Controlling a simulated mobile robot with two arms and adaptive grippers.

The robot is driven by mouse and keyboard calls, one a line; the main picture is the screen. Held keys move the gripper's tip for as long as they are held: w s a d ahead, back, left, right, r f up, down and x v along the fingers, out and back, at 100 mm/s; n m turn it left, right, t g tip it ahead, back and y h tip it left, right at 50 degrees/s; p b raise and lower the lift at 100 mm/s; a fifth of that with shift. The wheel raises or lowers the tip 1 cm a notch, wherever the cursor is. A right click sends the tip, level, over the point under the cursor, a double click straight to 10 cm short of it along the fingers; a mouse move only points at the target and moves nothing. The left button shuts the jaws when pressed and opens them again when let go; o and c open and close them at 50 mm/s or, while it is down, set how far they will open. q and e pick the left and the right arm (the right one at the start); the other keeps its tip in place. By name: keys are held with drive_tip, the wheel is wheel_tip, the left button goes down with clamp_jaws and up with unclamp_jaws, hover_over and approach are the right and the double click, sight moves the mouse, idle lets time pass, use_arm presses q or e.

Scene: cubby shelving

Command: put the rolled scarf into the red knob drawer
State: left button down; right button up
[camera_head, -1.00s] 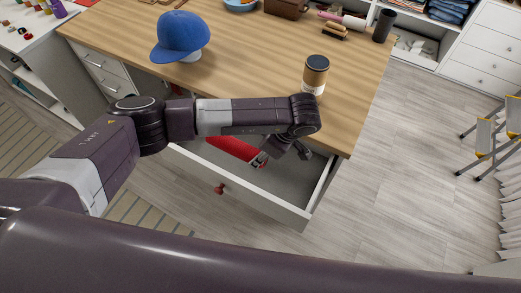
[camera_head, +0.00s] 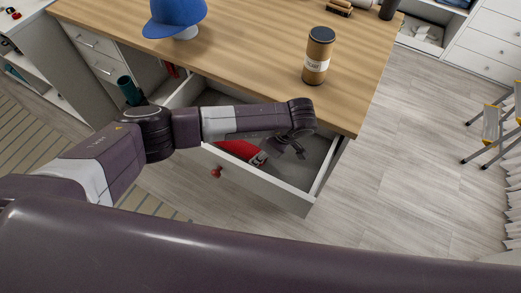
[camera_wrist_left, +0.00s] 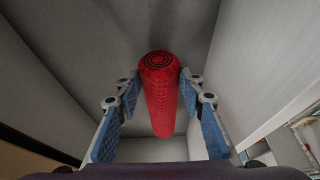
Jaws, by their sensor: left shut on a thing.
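The rolled scarf (camera_head: 238,150) is a red roll inside the open red knob drawer, partly hidden by my left arm in the head view. The drawer has a white front (camera_head: 263,188) with a red knob (camera_head: 216,172) and a grey inside. My left gripper (camera_head: 277,153) reaches down into the drawer space. In the left wrist view the scarf (camera_wrist_left: 160,95) shows its spiral end and lies between the blue-padded fingers of the gripper (camera_wrist_left: 160,100), which is shut on it. Whether the scarf touches the drawer floor cannot be told. My right gripper is not in view.
The wooden tabletop (camera_head: 255,50) overhangs the drawer's back. A dark green item (camera_head: 128,90) is by the cabinet at left. A yellow step stool (camera_head: 492,125) stands at right on open floor.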

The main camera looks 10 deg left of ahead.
use_arm(q)
drive_tip(key=shift+f, duration=0.15)
drive_tip(key=c, duration=1.2)
unclamp_jaws()
drive_tip(key=v, duration=1.2)
